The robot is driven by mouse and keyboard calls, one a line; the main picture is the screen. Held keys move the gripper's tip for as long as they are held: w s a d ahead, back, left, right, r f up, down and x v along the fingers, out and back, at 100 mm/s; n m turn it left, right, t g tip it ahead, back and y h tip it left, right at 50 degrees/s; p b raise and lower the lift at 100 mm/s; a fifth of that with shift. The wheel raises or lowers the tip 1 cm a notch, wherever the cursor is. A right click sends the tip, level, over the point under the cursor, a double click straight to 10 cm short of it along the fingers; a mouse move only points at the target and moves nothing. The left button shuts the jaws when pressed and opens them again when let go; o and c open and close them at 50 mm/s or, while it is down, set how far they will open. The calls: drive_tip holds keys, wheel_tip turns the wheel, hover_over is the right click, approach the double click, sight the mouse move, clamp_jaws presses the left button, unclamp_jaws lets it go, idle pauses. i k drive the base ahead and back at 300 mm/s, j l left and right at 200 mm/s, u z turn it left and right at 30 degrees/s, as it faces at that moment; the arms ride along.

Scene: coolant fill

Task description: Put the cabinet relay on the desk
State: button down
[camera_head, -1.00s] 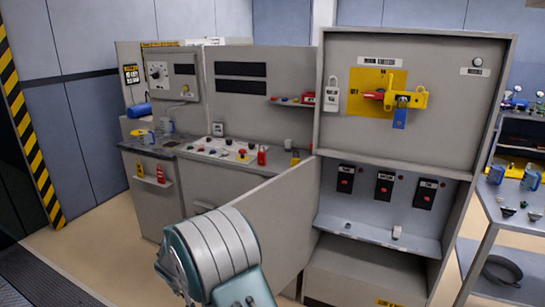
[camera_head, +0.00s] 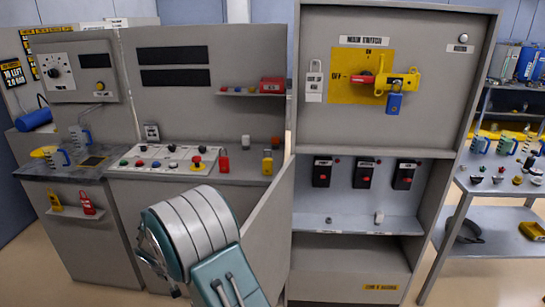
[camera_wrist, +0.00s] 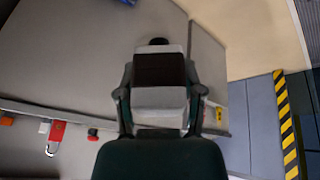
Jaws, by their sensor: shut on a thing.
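My gripper (camera_wrist: 158,112) is shut on a boxy grey-white block with a dark brown face, seemingly the cabinet relay (camera_wrist: 159,71); one finger shows on each side of it in the wrist view. In the head view my arm covers the gripper tip and the held relay cannot be made out. The grey desk (camera_head: 240,172) stands behind my arm, left of the cabinet (camera_head: 310,20). The cabinet's lower bay is open, with its door (camera_head: 262,240) swung out towards me.
On the desk are a button panel (camera_head: 160,158), a red padlock (camera_head: 224,161), a yellow padlock (camera_head: 267,162), a small white block (camera_head: 246,141) and a dark block (camera_head: 277,142). A shelf cart (camera_head: 490,185) is at right.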

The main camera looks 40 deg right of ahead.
sight(251, 159)
drive_tip(key=i+j+z, duration=0.15)
drive_tip(key=z, duration=0.15)
drive_tip(key=i+j+z, duration=0.1)
drive_tip(key=j+z, duration=0.2)
drive_tip(key=i+j+z, duration=0.1)
drive_tip(key=j+z, duration=0.2)
drive_tip(key=j, duration=0.15)
drive_tip(key=i+j+z, duration=0.1)
drive_tip(key=j+z, duration=0.3)
drive_tip(key=j, duration=0.25)
drive_tip(key=j+z, duration=0.4)
drive_tip(key=j, duration=0.2)
drive_tip(key=i+j+z, duration=0.15)
drive_tip(key=j+z, duration=0.15)
drive_tip(key=j, duration=0.25)
